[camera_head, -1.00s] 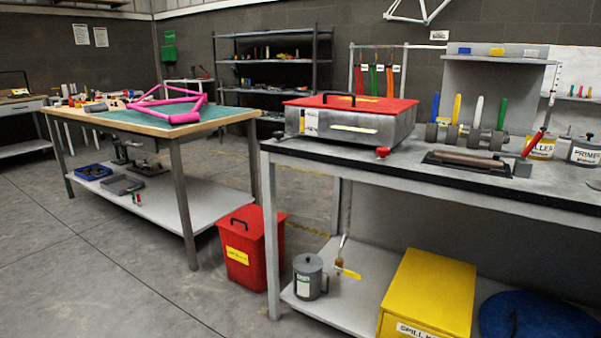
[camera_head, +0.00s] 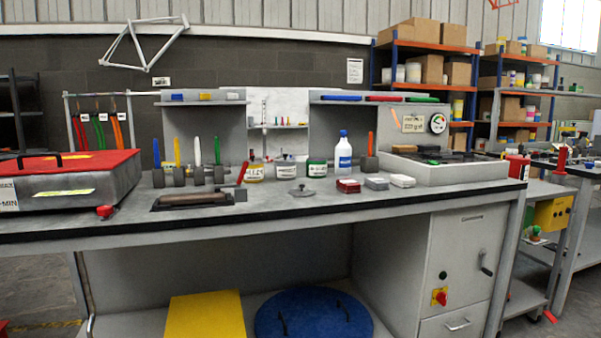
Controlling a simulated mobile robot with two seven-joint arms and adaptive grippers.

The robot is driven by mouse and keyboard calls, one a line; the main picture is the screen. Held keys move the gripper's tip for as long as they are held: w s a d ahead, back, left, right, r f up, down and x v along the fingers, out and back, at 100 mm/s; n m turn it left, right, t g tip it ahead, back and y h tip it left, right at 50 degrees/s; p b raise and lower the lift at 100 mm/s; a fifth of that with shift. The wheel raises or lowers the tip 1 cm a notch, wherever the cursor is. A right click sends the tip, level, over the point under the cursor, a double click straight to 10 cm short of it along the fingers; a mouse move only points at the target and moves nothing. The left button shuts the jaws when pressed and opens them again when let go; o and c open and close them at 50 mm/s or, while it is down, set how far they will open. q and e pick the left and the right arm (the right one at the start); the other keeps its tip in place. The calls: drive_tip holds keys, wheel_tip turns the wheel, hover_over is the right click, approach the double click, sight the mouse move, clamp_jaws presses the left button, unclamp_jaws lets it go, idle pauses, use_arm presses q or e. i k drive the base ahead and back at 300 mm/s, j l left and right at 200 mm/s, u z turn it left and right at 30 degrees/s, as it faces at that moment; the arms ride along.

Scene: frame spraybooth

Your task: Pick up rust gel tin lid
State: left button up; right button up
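A small round grey lid with a knob on top (camera_head: 302,191) lies flat on the workbench top, in front of a short row of tins. Neither of my grippers is in view.
A red-lidded metal box (camera_head: 75,180) stands at the left. A dark tray with a roller (camera_head: 195,199) is left of the lid. Red, grey and white blocks (camera_head: 348,186) and a white bottle (camera_head: 343,153) are to its right. The bench front is clear.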

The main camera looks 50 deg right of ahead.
sight(302, 190)
drive_tip(key=l+z, duration=0.1)
drive_tip(key=z, duration=1.5)
